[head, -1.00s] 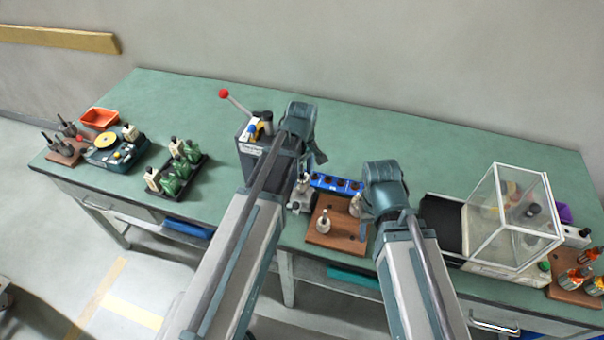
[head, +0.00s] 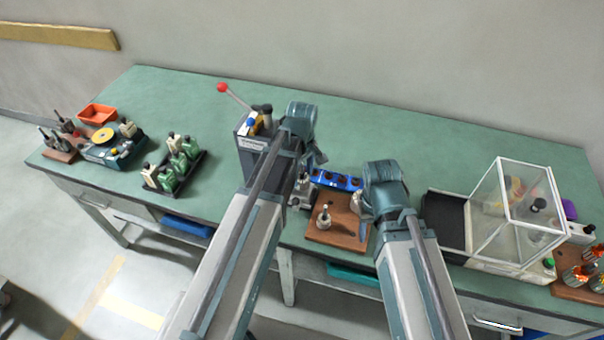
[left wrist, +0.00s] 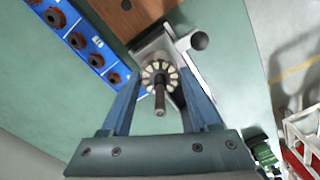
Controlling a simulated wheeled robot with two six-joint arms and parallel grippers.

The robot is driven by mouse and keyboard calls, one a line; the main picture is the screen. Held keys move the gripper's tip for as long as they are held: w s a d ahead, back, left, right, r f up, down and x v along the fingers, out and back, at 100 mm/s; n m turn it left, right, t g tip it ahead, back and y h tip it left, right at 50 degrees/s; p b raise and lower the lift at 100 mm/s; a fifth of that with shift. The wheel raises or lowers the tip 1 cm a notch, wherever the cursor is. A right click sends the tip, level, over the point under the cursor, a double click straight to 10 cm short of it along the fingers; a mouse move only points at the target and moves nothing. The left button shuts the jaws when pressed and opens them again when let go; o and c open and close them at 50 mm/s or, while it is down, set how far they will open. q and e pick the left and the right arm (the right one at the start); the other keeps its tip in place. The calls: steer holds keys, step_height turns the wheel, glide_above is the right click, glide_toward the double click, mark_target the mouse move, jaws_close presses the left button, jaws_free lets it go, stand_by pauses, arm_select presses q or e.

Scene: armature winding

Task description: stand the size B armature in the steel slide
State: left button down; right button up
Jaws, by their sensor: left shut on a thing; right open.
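My left gripper (left wrist: 160,78) is shut on an armature (left wrist: 160,98), gripped around its pale, slotted core, with the dark shaft pointing toward the wrist camera. The armature is over the steel slide (left wrist: 186,45), a grey metal block with a dark-knobbed lever; I cannot tell whether it is seated there. No size mark is readable on it. In the head view the left gripper (head: 306,172) is above the slide (head: 301,198), which its arm partly hides. My right gripper (head: 362,226) is open, low at the right side of the brown wooden board; its fingers are mostly hidden by its arm.
A blue rack (head: 336,180) with several round wells lies right of the slide. Another armature (head: 324,216) stands on the wooden board (head: 338,240). A grey press (head: 247,142) with a red-knobbed lever stands left. A clear-walled box (head: 488,243) is at right. The back of the table is clear.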

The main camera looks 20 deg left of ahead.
mark_target(302, 164)
arm_select(q)
steer(key=shift+c, duration=0.3)
jaws_free()
stand_by(0.4)
steer(key=shift+r+p, duration=2.25)
step_height(302, 164, up, 14)
steer(key=p, duration=1.3)
steer(key=shift+p, duration=0.4)
steer(key=shift+f, duration=0.1)
